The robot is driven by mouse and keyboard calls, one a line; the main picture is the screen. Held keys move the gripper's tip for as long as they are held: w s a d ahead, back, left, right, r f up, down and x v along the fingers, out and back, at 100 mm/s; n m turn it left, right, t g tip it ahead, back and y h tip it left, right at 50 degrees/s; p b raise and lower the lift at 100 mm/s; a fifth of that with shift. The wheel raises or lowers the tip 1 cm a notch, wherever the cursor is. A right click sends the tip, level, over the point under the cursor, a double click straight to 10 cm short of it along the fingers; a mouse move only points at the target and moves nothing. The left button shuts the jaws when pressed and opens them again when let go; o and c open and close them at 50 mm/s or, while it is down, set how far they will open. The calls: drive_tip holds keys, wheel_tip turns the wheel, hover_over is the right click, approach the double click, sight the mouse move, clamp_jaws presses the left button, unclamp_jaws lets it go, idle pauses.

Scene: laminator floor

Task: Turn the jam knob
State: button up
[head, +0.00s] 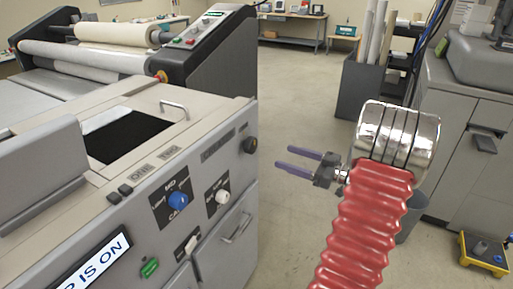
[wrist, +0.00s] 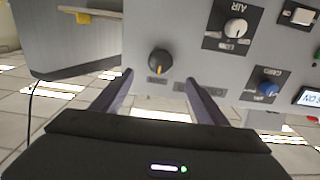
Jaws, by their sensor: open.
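My gripper (head: 282,157) is open and empty, its two purple fingers pointing left toward the grey machine's side panel. It also shows in the wrist view (wrist: 159,78). A round black knob (head: 250,145) sits near the panel's right end, apart from the fingertips. I cannot read a jam label on any knob.
The panel also holds a green button (head: 149,267), a white switch (head: 191,244), a lit display (head: 91,268) and a handle (head: 236,227). A grey cabinet (head: 471,160) stands at right, with a yellow item (head: 483,254) on the floor. Open floor (head: 300,100) lies between.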

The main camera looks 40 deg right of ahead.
sight(255, 146)
drive_tip(key=x, duration=1.2)
drive_tip(key=shift+w+a, duration=0.2)
drive_tip(key=shift+w, duration=0.15)
drive_tip(key=c, duration=1.1)
